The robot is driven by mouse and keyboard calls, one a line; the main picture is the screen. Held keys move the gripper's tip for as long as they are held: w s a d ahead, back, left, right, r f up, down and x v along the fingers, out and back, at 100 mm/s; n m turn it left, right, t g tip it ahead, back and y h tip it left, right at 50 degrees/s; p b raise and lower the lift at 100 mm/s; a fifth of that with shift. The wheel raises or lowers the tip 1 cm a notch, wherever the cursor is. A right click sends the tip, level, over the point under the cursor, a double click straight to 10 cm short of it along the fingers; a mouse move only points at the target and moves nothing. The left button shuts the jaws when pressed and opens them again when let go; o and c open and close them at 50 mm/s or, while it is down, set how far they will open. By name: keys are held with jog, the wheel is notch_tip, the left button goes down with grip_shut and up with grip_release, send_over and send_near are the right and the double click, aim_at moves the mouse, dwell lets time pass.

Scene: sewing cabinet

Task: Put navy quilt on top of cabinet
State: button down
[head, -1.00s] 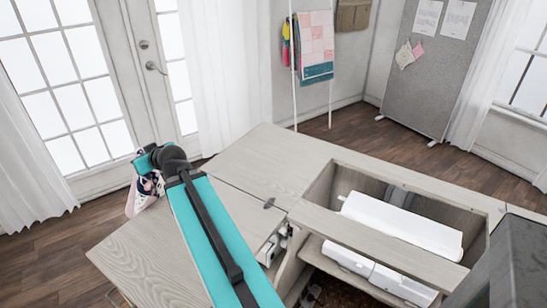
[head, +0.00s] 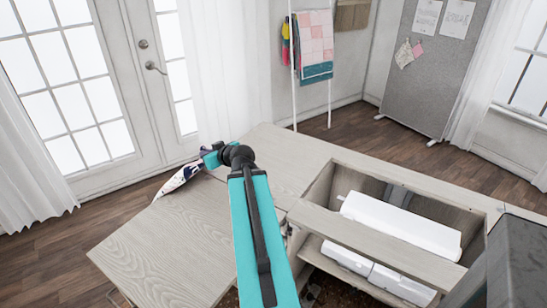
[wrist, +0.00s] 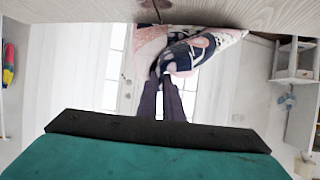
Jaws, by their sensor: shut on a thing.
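The navy quilt (head: 178,180), a folded bundle with navy, white and pink pattern, hangs from my gripper at the far edge of the cabinet's left leaf. It also shows in the wrist view (wrist: 192,56), beside a wooden surface. My gripper (wrist: 160,76) is shut on it; the dark fingers pinch its cloth. The cabinet (head: 290,160) has a pale wood top, with a bare left leaf and an open well on the right. I cannot tell whether the quilt touches the wood.
A white sewing machine (head: 400,225) lies in the open well. White boxes (head: 400,284) sit in the cabinet front below it. A ladder rack (head: 294,75) with a pink and teal quilt (head: 316,45) stands behind. The back left top and the leaf are clear.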

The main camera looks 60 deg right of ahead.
jog(key=s+d+f+m+h, duration=0.1)
jog(key=s+d, duration=0.7)
jog(key=s, duration=0.4)
jog(key=s+d+f+m+g+h, duration=0.1)
jog(key=s+d+f, duration=0.1)
jog(key=s+d, duration=0.7)
jog(key=s+p, duration=0.1)
jog(key=s, duration=0.2)
jog(key=shift+d, duration=0.15)
jog(key=shift+w+d+f+p, duration=0.8)
jog(key=shift+w+d+p, duration=0.45)
jog(key=shift+d, duration=0.95)
jog(key=shift+w+d+f+p, duration=0.9)
jog(key=shift+w+d, duration=0.65)
jog(key=shift+d, duration=0.6)
jog(key=shift+w+d+f+p, duration=0.75)
jog(key=shift+w+d+p, duration=0.5)
jog(key=shift+d, duration=0.95)
jog(key=shift+w, duration=0.15)
jog(key=c, duration=1.2)
grip_release()
